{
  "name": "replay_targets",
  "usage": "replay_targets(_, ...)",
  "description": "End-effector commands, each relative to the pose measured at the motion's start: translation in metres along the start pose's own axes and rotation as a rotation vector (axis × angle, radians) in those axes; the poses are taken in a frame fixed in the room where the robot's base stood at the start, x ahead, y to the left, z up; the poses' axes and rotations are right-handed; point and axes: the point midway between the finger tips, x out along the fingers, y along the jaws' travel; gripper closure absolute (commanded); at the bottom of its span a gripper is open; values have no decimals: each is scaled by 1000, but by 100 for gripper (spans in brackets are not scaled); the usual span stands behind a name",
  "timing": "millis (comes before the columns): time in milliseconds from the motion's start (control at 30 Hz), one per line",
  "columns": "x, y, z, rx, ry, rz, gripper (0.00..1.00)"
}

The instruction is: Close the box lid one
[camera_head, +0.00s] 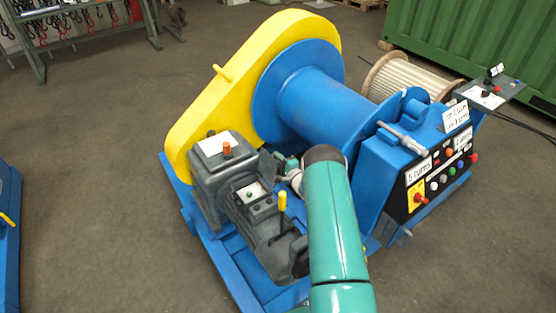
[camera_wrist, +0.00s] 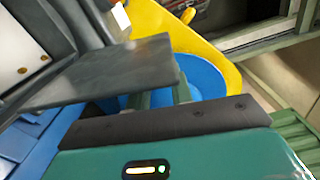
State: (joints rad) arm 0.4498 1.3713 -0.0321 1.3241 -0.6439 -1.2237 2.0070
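The open box (camera_head: 262,207) sits on top of the dark grey motor in the head view. Its grey lid (camera_head: 268,164) stands raised at the box's far edge. In the wrist view the lid (camera_wrist: 112,75) is a flat dark plate crossing the upper left and middle, close to the camera. My gripper (camera_head: 288,167) is just right of the lid in the head view, mostly hidden by my green arm. In the wrist view its two green fingers (camera_wrist: 162,96) stand apart, with the lid in front of part of them. I cannot tell whether they touch the lid.
A yellow lever (camera_head: 282,202) rises just right of the box. A gearbox (camera_head: 221,165), yellow chain guard (camera_head: 213,102) and blue drum (camera_head: 318,98) stand behind. A control panel (camera_head: 437,172) is right of my arm. The floor at left is mostly clear.

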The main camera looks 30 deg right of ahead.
Motion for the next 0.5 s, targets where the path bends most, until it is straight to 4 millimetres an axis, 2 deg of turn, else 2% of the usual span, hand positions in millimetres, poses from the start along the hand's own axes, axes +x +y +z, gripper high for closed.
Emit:
replay_targets(267, 0, -1, 1, -10, 0, -1, 100)
replay_targets(500, 0, -3, 21, -154, -1, 0, 100)
